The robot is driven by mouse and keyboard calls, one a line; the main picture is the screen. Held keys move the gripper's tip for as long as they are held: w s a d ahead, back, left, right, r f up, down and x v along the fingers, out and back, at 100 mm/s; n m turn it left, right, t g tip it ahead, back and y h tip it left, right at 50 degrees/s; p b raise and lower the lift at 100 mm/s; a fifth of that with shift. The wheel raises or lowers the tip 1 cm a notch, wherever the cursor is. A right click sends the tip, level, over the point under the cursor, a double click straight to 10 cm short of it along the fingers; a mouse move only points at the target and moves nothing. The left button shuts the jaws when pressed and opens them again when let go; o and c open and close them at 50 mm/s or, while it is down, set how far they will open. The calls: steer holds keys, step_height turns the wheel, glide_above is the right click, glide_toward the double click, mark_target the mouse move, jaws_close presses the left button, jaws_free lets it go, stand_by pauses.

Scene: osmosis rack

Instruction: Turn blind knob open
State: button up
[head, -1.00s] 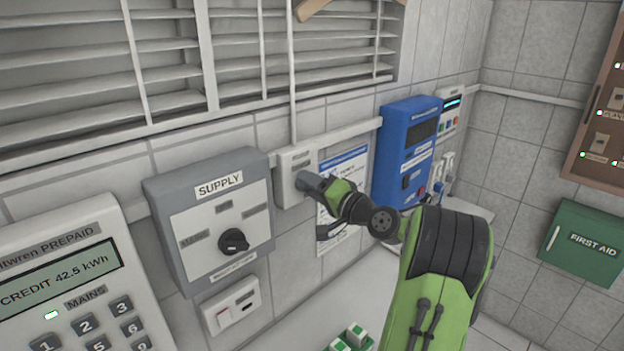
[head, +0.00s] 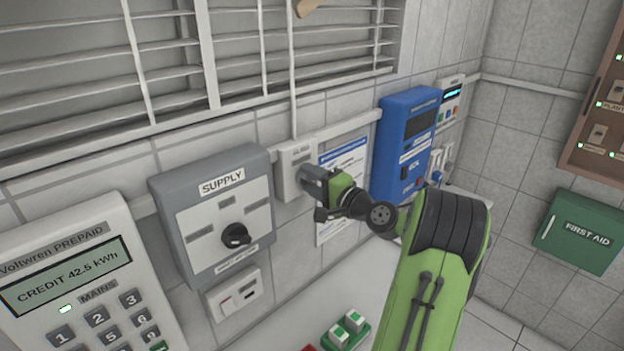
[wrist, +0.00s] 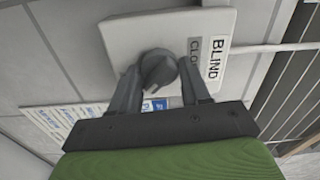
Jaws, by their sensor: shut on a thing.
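The blind knob (wrist: 158,70) is a dark round knob on a pale wall box, seen in the wrist view. The box (wrist: 120,32) carries a BLIND label (wrist: 216,60) and a second label beside it that reads "CLO", its rest hidden by a finger. My gripper (wrist: 160,84) has one finger on each side of the knob and is shut on it. In the head view my gripper (head: 311,182) is at the front of the same box (head: 291,158), below the window blind (head: 190,60), and hides the knob.
A grey SUPPLY box (head: 200,240) with a black knob stands left of the blind box. A poster (head: 345,165) and a blue unit (head: 405,140) are to its right. A keypad meter (head: 70,245) is at the left. Green-and-white buttons (head: 345,332) sit below.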

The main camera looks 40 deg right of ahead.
steer(key=o, duration=1.1)
steer(key=shift+d, duration=0.1)
steer(key=shift+c, duration=0.2)
steer(key=s+b, duration=0.3)
steer(key=s, duration=1.2)
steer(key=shift+s+d+b, duration=0.2)
steer(key=shift+s+b, duration=0.1)
steer(key=shift+s, duration=0.1)
